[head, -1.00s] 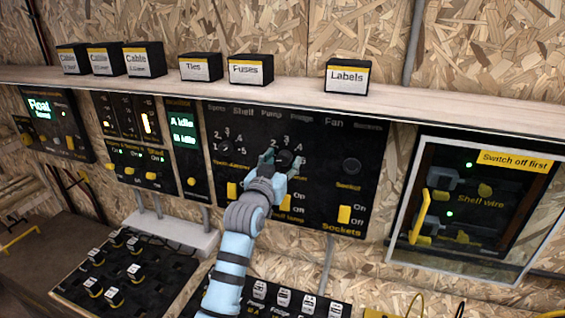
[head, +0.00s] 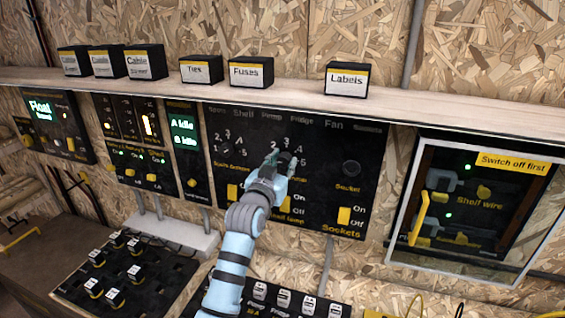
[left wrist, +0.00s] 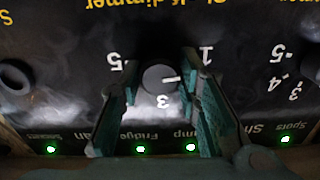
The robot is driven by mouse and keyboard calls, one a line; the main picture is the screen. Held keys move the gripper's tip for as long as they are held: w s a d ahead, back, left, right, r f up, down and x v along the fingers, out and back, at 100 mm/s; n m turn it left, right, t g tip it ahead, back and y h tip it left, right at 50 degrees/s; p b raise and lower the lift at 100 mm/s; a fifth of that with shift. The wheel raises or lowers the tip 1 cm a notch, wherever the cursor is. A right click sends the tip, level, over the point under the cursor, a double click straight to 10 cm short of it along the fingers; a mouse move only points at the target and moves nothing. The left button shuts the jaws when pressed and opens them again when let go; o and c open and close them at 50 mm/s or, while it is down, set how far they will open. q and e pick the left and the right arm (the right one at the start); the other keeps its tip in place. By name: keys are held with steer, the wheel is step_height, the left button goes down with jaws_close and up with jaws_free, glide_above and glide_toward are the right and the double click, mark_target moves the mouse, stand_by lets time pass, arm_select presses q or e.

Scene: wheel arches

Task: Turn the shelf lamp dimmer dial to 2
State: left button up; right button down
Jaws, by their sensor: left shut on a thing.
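The shelf lamp dimmer dial (left wrist: 158,80) is a round dark knob with a white pointer mark. In the left wrist view the panel is upside down, and the mark points right, between the 1 and the 3. The 2 is hidden behind a finger. My left gripper (left wrist: 158,88) has one finger on each side of the dial and is shut on it. In the head view the left gripper (head: 279,165) reaches the dark panel (head: 322,190) and covers most of the dial. My right gripper is not in view.
The spots dimmer dial (head: 226,147) is left of the gripper, and a plain black knob (head: 351,168) is right of it. Yellow switches, such as the sockets switch (head: 344,216), sit below. A shelf (head: 300,108) with labelled boxes juts out above the panel.

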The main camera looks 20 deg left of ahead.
arm_select(q)
steer(key=shift+r+m+p, duration=0.1)
steer(key=shift+m+p, duration=0.55)
steer(key=shift+m, duration=0.35)
steer(key=m+p, duration=0.1)
steer(key=m, duration=0.1)
steer(key=shift+m, duration=0.3)
steer(key=shift+m+p, duration=0.8)
steer(key=shift+m, duration=1.4)
steer(key=o, duration=1.1)
steer(key=shift+o, duration=0.2)
